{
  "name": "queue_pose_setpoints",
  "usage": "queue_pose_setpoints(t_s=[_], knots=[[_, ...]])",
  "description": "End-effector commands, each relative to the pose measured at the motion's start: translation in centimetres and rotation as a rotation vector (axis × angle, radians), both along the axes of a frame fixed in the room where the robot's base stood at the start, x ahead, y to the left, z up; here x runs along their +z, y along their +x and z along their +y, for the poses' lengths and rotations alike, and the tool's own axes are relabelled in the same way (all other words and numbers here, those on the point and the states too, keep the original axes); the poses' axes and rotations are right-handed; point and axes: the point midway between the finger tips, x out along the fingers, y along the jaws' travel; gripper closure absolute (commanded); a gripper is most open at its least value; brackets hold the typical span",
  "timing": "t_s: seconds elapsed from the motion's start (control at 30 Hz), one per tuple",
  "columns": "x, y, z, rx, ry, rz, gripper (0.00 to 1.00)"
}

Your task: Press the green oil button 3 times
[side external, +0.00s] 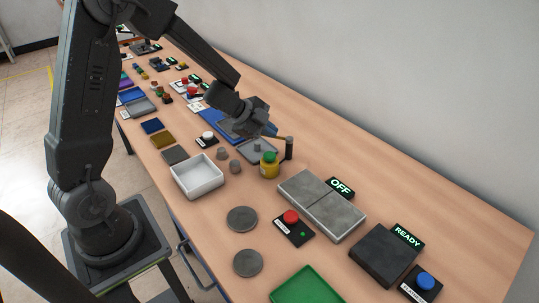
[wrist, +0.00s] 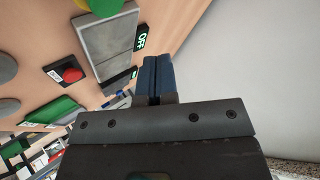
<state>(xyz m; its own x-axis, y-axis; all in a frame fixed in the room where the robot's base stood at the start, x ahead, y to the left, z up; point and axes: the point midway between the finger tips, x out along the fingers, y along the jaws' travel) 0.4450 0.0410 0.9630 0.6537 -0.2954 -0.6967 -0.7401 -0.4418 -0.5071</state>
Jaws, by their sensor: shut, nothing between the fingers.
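The green oil button (side external: 269,157) sits on top of a small yellow can (side external: 269,171) in the middle of the table in the side view. In the wrist view a green round top (wrist: 104,6) with a yellow edge, which looks like the same button, is cut off by the upper edge. My gripper (side external: 272,128) is above the can and a little behind it in the side view, apart from the button. Its fingers are shut and empty; they also show in the wrist view (wrist: 157,66).
A dark post (side external: 289,148) stands right of the can. Grey plates (side external: 322,204) with an OFF sign (side external: 341,187) lie in front of it. A red button (side external: 291,217), white tray (side external: 197,177), green tray (side external: 308,288) and blue button (side external: 425,281) are nearby. The back wall is close.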

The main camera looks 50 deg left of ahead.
Motion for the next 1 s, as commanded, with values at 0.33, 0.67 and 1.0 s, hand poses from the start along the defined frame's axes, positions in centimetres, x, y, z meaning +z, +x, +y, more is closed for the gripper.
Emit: queue_pose_setpoints(t_s=[0.33,0.67,1.0], knots=[[0.0,0.0,0.0,0.0,0.0,0.0,1.0],[3.1,0.1,0.0,-0.004,0.001,-0.004,1.0],[3.8,0.0,0.0,0.0,0.0,0.0,1.0]])
